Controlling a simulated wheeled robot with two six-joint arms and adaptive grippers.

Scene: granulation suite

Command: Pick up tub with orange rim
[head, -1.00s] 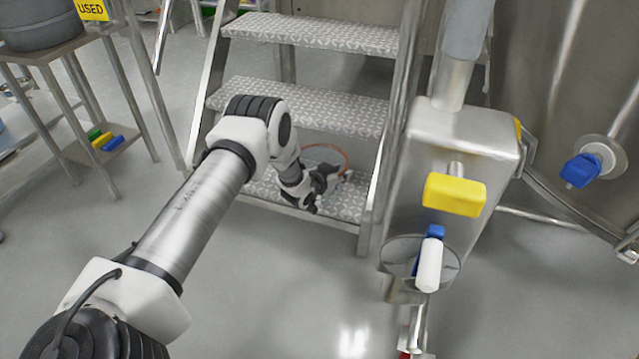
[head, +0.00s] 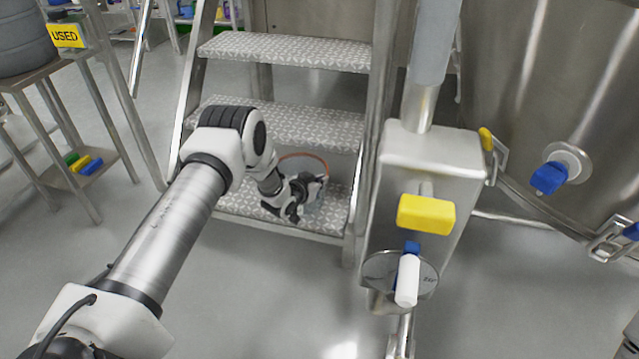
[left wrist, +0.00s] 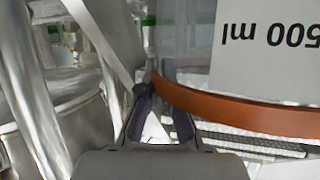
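The tub with orange rim (head: 291,156) stands on the lowest patterned step of the metal stairs. It is clear-walled, and my left gripper (head: 308,188) partly hides it in the head view. In the left wrist view the tub's orange rim (left wrist: 235,108) fills the right side, with an upside-down "500 ml" label above it. There, my left gripper (left wrist: 160,103) has its two dark fingers apart, with their tips close to the rim's left end. Whether a finger touches the rim I cannot tell. My right gripper is not in view.
The stairs (head: 285,53) have metal side rails close to the tub. A steel housing with a yellow knob (head: 426,214) and a white-handled valve (head: 408,280) stands right of them. A side table (head: 30,82) stands at left. Floor in front of the stairs is clear.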

